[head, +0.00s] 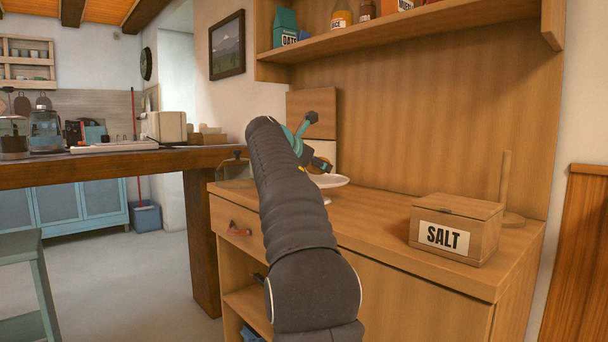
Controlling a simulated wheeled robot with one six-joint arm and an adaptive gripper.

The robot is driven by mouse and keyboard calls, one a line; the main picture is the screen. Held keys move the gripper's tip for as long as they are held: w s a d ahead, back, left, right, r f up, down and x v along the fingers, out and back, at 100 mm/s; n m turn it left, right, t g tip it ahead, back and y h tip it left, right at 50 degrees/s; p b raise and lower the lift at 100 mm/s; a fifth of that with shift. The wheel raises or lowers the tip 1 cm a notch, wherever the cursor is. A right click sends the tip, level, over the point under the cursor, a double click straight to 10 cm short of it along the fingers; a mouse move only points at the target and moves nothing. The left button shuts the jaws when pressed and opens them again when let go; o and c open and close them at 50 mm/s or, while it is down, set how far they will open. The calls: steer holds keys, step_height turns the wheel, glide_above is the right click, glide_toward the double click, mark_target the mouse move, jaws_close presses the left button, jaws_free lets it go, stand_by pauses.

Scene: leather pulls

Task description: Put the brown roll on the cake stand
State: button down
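A white dish on a low foot (330,181), which looks like the cake stand, stands on the wooden counter just beyond my arm. Its left part is hidden behind my arm. My gripper (321,164) is at the far end of the arm, above the dish's back edge. Only a small dark part of it shows, so I cannot tell whether its fingers are open or shut or hold anything. I cannot make out a brown roll anywhere; it may be hidden behind my arm.
A wooden SALT box (456,228) and an upright wooden holder (507,190) stand on the counter's right side. The counter between dish and box is clear. A shelf (420,25) with packages hangs above. A drawer with a leather pull (238,229) is shut below.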

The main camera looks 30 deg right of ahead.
steer(key=shift+f, duration=0.65)
steer(key=shift+a, duration=0.1)
steer(key=shift+c, duration=1.5)
jaws_free()
steer(key=shift+a+r, duration=0.1)
steer(key=shift+r, duration=0.05)
steer(key=v, duration=1.1)
steer(key=shift+s+a+p, duration=0.15)
steer(key=shift+a+p, duration=0.15)
